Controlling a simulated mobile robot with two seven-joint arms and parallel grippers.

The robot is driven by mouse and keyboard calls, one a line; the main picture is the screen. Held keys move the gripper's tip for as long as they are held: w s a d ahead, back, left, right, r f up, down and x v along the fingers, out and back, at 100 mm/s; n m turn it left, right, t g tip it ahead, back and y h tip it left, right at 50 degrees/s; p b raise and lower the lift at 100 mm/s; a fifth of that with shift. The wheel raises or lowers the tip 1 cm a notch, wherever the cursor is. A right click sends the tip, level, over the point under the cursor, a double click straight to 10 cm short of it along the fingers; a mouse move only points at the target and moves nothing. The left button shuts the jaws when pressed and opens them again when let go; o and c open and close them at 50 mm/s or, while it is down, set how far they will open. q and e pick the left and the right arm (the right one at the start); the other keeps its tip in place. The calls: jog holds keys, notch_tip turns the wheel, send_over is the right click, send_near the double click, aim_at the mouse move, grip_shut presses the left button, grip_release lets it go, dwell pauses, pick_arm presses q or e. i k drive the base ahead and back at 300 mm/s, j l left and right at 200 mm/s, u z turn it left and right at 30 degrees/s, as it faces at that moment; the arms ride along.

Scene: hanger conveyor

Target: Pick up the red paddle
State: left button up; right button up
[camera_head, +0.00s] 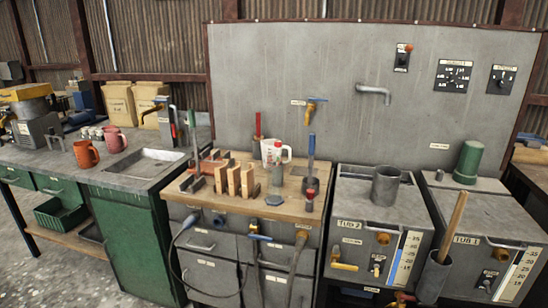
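A thin red upright piece (258,124), which looks like the red paddle, stands toward the back of the wooden-topped bench (230,202). Neither of my grippers is in view.
A white pitcher (276,151), a clear bottle (277,175) and wooden blocks (234,180) crowd the bench around the red piece. Tub 2 (375,235) and Tub 1 (485,242) stand to the right. A sink (146,163) is at left.

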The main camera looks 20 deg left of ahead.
aim_at(258, 138)
jog(key=j+z, duration=0.1)
jog(key=z, duration=0.3)
jog(key=i+j+z, duration=0.1)
jog(key=z, duration=0.3)
jog(key=j+z, duration=0.3)
jog(key=j, duration=0.25)
jog(key=j+z, duration=0.3)
jog(key=j, duration=0.2)
jog(key=j+z, duration=0.1)
jog(key=j, duration=0.45)
jog(key=k+j+z, duration=0.15)
jog(key=j, duration=0.4)
